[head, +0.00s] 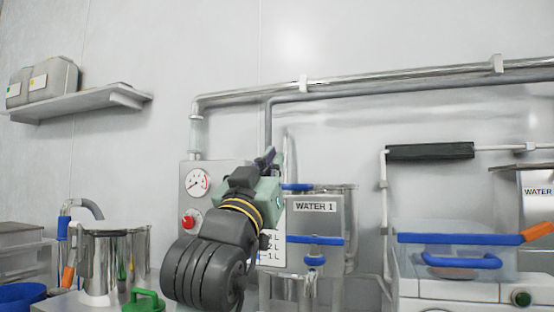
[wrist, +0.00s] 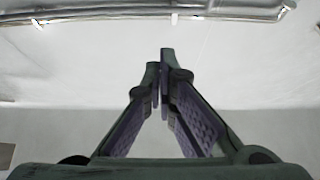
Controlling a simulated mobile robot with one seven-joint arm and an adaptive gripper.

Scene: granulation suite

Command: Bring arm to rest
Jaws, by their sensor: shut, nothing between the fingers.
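My gripper (head: 266,158) is raised in front of the wall, in the lower middle of the head view. It covers part of a grey panel with a round gauge (head: 198,182) and a red button (head: 190,221). In the wrist view my gripper (wrist: 160,75) has its two fingertips together with nothing between them. Only bare wall and a pipe show beyond the tips there.
The WATER 1 tank (head: 316,231) is just right of my arm. A steel pot (head: 114,262) stands at lower left. A clear bin with blue handles (head: 457,260) is at right. Metal pipes (head: 400,80) cross the wall. A shelf (head: 80,103) holds grey canisters (head: 55,79).

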